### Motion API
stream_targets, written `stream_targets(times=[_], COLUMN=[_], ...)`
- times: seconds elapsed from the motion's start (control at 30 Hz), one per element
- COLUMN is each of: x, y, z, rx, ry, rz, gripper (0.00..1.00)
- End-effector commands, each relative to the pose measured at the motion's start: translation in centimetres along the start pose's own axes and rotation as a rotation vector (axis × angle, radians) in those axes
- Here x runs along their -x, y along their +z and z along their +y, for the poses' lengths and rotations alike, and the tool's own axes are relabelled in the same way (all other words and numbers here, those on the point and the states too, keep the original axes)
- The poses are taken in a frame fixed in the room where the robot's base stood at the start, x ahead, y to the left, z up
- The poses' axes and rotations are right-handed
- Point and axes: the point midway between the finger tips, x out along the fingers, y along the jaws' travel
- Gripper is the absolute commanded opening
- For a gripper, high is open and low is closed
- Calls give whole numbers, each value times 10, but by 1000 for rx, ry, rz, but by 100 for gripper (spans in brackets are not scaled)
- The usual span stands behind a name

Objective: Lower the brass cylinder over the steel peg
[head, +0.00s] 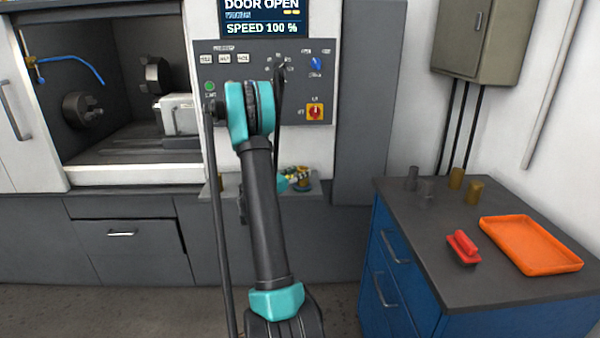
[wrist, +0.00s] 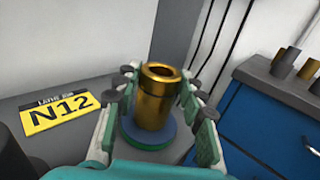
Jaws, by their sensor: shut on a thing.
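The brass cylinder (wrist: 155,98) stands upright between the fingers of my gripper (wrist: 158,86) in the wrist view, with its open top rim showing. My gripper is shut on it. Directly below it is a round blue base with a green lower rim (wrist: 148,143). I cannot tell whether the cylinder's lower end touches this base. The steel peg is not visible, and I cannot tell whether it is inside the cylinder. In the head view my gripper (head: 294,180) is small and partly hidden behind my arm, above the ledge in front of the lathe.
On the blue cabinet (head: 392,250) at right stand several brass and grey cylinders (head: 456,178), a red object (head: 463,247) and an orange tray (head: 532,268). The lathe control panel (head: 300,85) rises behind my arm.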

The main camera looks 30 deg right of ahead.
Motion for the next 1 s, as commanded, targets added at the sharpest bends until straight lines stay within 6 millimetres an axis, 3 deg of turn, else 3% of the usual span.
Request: stream_targets(times=[0.23,0.27,0.43,0.77,1.0], x=[0,0,0,1,30], y=[0,0,0,-1,0], z=[0,0,0,0,1], rx=[1,1,0,-1,0], ry=[0,0,0,0,3], rz=[-1,-1,-1,1,0], gripper=[0,41,62,64,64])
